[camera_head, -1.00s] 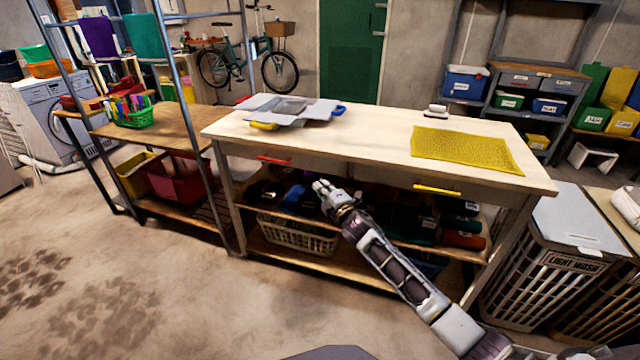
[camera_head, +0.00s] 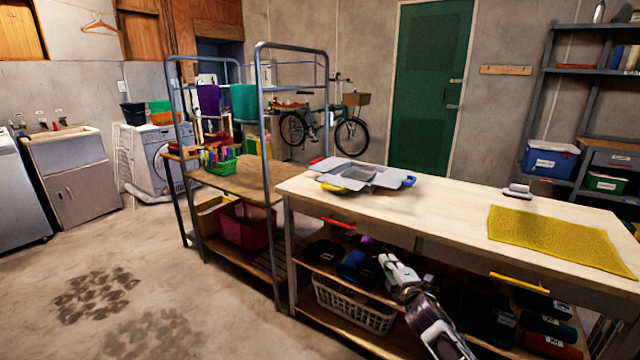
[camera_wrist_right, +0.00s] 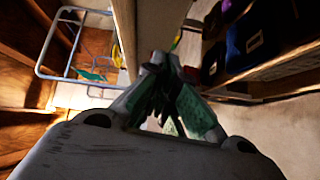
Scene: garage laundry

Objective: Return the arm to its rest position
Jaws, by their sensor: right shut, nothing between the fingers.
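My right arm comes in from the bottom of the head view, and its gripper (camera_head: 396,268) is in front of the workbench (camera_head: 452,209), below the worktop and by the shelf under it. The fingers are shut with nothing between them. In the right wrist view the gripper (camera_wrist_right: 172,95) points away from the camera, its fingers dark and close together. The bench's underside and shelf items show around it there. My left gripper and left arm are not in view.
A red drawer handle (camera_head: 339,223) and a yellow one (camera_head: 519,283) jut from the bench front. A metal rack (camera_head: 268,150) stands at the bench's left. The floor (camera_head: 190,290) at left is open.

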